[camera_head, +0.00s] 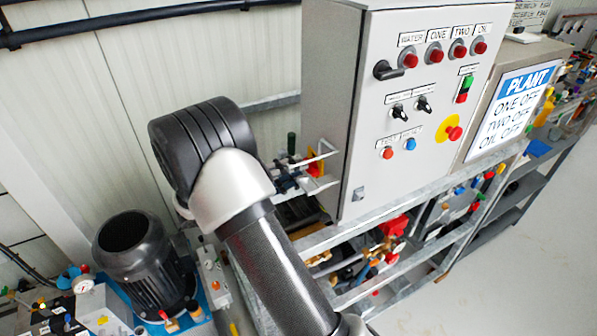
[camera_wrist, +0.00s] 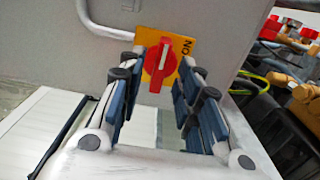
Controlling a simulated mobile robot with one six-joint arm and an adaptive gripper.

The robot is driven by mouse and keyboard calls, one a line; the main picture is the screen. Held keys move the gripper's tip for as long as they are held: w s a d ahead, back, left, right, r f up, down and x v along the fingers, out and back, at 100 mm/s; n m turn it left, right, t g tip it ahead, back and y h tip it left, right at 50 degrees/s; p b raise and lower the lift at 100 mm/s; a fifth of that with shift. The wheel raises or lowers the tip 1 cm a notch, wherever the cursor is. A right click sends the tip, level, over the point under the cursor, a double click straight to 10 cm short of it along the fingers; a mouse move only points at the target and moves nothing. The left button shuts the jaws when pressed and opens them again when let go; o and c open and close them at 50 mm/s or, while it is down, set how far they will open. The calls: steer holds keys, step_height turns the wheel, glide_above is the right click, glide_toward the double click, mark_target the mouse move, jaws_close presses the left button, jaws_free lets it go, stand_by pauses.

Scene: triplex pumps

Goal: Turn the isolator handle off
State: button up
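The isolator handle (camera_wrist: 161,66) is red with a pale line along it, on a yellow plate (camera_wrist: 178,38) with "ON" lettering at its right side. It stands roughly upright in the wrist view. My gripper (camera_wrist: 160,72) is open, with one blue-padded finger on each side of the handle. Gaps show between the fingers and the handle; whether the fingertips reach past it I cannot tell. In the head view my gripper (camera_head: 311,164) is at the left side of the grey cabinet (camera_head: 342,120), where a little of the red and yellow isolator (camera_head: 315,169) shows.
A bent grey pipe or rail (camera_wrist: 100,28) runs on the cabinet face beside the plate. The cabinet front carries lamps, switches and a red emergency button (camera_head: 454,133). A black motor (camera_head: 140,255) stands at lower left. A metal frame (camera_head: 375,275) with pump parts is below.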

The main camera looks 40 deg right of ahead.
steer(key=shift+s+d, duration=0.2)
steer(key=shift+d, duration=0.5)
steer(key=shift+c, duration=0.4)
jaws_close()
